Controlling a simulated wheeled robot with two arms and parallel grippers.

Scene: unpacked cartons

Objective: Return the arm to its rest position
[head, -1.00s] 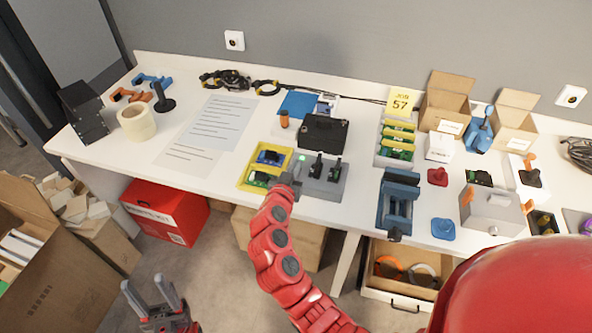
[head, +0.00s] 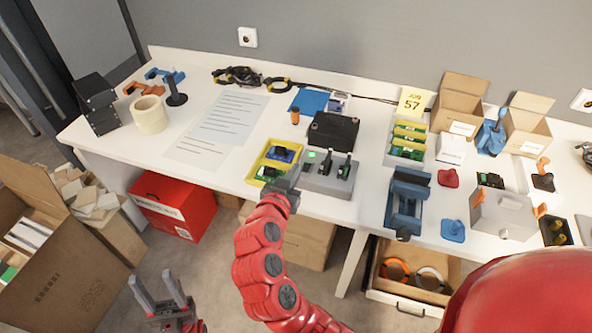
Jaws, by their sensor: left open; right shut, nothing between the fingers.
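My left gripper (head: 158,292) is low at the bottom left, in front of the table and above the floor. Its two grey fingers point up and stand apart, with nothing between them. My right arm is the red one in the middle. Its gripper (head: 284,186) is at the table's front edge, close to the yellow tray (head: 253,169) and the grey device (head: 340,184). I cannot tell whether it touches either. Its fingertips are mostly hidden by the wrist, and I see nothing held in it.
The white table (head: 215,172) carries a black box (head: 333,130), a blue vise (head: 404,214) and several small parts. Below are a red box (head: 190,212), an open drawer (head: 405,302) and cartons (head: 70,262). Some grey floor is free around my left gripper.

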